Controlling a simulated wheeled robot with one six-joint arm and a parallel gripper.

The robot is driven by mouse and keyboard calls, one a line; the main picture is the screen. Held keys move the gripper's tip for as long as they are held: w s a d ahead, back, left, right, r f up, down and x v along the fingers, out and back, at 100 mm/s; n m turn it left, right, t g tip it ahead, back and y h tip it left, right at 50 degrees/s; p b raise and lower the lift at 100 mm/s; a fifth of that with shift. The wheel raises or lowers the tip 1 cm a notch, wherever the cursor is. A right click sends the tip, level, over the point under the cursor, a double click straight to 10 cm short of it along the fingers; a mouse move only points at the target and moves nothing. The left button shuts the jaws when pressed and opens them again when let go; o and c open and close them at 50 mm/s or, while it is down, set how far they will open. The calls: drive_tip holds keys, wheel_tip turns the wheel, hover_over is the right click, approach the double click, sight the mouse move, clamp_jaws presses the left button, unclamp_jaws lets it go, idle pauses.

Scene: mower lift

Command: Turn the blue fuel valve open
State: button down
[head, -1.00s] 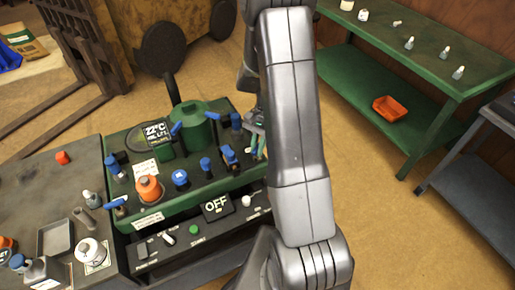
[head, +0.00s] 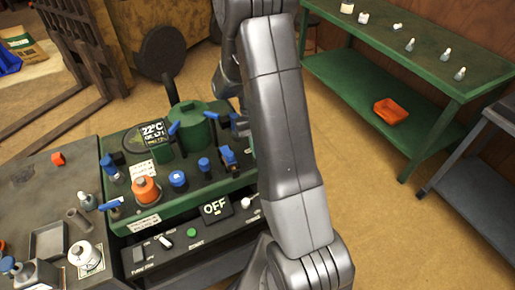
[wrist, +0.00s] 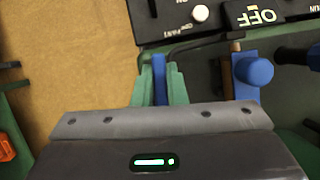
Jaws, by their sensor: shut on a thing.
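In the wrist view, the green fingers of my gripper (wrist: 160,92) are shut on a slim upright blue handle (wrist: 159,68), which appears to be the fuel valve's. It stands at the edge of the green machine, beside a blue round knob on a blue block (wrist: 252,72). Its pivot and base are hidden, so I cannot tell its turn position. In the head view, the green machine (head: 150,222) carries several blue handles and knobs, one blue knob and block (head: 228,157) near its right end. My arm hides the gripper and the held handle there.
A display reading OFF (head: 216,207) is on the front panel, with a green button (head: 191,232). An orange knob (head: 146,190) stands among the blue ones. A dark bench (head: 30,185) is at left. A green shelf table (head: 440,70) with an orange tray (head: 391,110) stands at right.

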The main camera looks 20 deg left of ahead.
drive_tip(key=shift+n+t, duration=0.3)
drive_tip(key=shift+n, duration=0.3)
drive_tip(key=c, duration=1.5)
unclamp_jaws()
drive_tip(key=shift+o, duration=0.2)
drive_tip(key=b+v, duration=0.1)
drive_tip(key=v, duration=1.3)
drive_tip(key=shift+a+f, duration=0.15)
drive_tip(key=shift+a, duration=0.1)
